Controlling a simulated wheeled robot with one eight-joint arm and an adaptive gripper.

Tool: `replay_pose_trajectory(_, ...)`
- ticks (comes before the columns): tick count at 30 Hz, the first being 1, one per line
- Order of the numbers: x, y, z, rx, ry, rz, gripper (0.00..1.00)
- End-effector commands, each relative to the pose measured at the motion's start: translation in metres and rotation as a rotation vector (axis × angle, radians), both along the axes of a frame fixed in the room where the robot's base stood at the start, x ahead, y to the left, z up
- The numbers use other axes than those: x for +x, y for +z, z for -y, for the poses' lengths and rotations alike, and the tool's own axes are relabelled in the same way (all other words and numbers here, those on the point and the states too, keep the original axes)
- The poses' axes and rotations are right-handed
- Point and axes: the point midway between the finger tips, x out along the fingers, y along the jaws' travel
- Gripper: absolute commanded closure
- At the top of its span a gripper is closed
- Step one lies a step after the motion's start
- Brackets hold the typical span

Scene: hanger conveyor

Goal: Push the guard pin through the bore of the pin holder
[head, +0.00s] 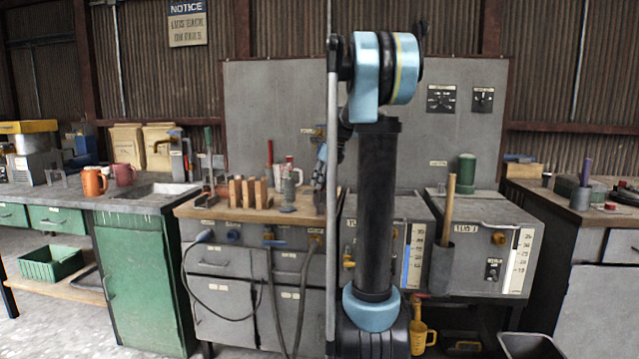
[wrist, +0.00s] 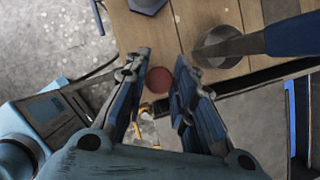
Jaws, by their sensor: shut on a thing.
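My gripper (wrist: 162,72) is over the front edge of the wooden bench top in the wrist view. Between its two fingers is a round reddish-brown end, which I take to be the guard pin (wrist: 160,80) seen end-on. Its shaft is hidden. In the head view my gripper (head: 320,168) is small and partly behind my arm and a grey upright post, above the right end of the wooden bench. I cannot tell the pin holder or its bore for certain in either view.
The wooden bench (head: 225,210) carries several wooden blocks (head: 248,192) and small tools. A grey round cup (wrist: 218,45) with a blue-handled tool (wrist: 290,36) stands right of my fingers. A blue-grey flat piece (wrist: 147,5) lies at the top. A sink (head: 160,190) is to the left.

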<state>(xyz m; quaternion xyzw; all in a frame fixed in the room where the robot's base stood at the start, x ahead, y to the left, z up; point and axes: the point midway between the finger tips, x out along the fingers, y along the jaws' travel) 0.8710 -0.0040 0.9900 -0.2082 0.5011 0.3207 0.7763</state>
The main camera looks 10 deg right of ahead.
Motion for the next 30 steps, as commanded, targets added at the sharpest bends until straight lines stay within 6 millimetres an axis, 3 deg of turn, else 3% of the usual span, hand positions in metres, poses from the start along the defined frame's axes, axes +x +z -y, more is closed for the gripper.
replay_pose_trajectory(30,0.000,-0.012,0.000,0.000,0.000,0.000,1.00)
